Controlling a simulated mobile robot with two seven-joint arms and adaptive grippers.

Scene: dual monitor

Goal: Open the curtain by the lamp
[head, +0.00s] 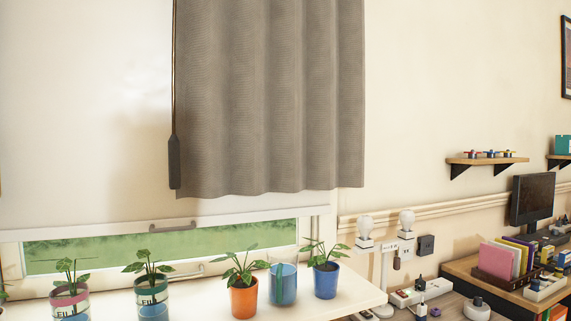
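A grey pleated curtain (270,100) hangs in the upper middle of the head view, and its top is cut off by the frame. A thin cord runs down its left edge to a dark grey pull handle (174,162). A lamp with a white round bulb (365,227) stands below and right of the curtain. A second similar bulb (406,219) is just right of it. A pale blind (80,120) covers most of the window to the left. Neither of my grippers is in view.
A white sill (345,294) below carries several potted plants, including an orange pot (243,300) and a blue pot (326,281), and a blue glass (283,284). A desk with a monitor (533,199) and a small wall shelf (488,160) are at the right.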

